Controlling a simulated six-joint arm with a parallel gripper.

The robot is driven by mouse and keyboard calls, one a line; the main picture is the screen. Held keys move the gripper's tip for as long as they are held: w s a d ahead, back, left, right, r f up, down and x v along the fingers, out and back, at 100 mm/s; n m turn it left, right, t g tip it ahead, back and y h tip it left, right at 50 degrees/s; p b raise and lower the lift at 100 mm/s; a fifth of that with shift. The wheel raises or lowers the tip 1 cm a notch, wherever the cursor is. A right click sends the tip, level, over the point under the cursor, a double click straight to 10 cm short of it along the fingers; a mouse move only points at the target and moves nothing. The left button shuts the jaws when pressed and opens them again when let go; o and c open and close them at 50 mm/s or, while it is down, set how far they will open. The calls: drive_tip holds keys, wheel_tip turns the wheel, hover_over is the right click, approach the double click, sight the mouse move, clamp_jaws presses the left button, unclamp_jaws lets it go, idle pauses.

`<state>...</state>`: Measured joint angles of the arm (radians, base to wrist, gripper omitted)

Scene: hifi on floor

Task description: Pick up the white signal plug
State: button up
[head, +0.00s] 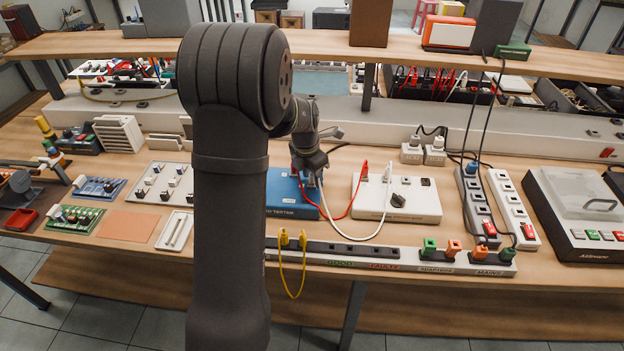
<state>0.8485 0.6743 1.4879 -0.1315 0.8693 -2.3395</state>
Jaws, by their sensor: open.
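A white plug (387,173) stands upright on the white socket box (418,211), on the bench right of my gripper. My gripper points down over the tester, with small, dark fingers apart. A red plug (364,170) stands left of the white one, with a red lead running to the tester.
A labelled rail (450,262) with green and orange plugs runs along the front edge, with a yellow lead (292,290) hanging at left. Power strips (512,208) stand at right. A shelf (330,45) crosses behind.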

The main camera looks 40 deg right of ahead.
drive_tip(key=shift+c, duration=0.3)
clamp_jaws()
